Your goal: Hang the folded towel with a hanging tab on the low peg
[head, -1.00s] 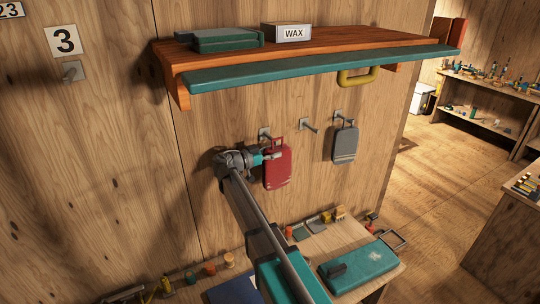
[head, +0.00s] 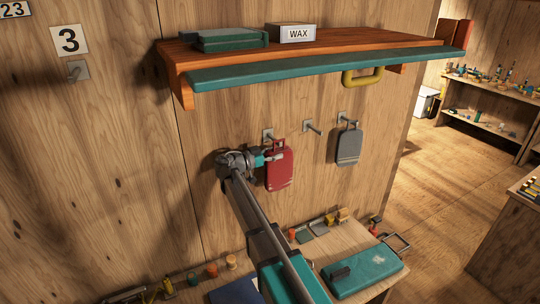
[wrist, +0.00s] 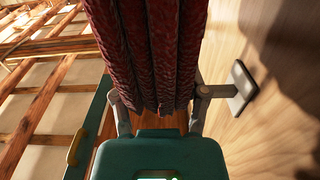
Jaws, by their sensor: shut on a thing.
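The red folded towel (head: 280,172) hangs upright in my gripper (head: 266,160), its tab loop showing at the top. The gripper is shut on the towel's left side. The left peg (head: 267,135) of the row under the shelf is just behind and left of the tab. I cannot tell whether the tab is around it. In the wrist view the towel's dark red folds (wrist: 150,50) fill the space between the fingers. A square-plated peg (wrist: 240,88) stands out from the wall at the right, close to a finger.
The middle peg (head: 310,127) is bare; a grey towel (head: 348,148) hangs on the right peg. A bench below holds a teal case (head: 365,270). Another peg (head: 77,71) is under sign 3.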

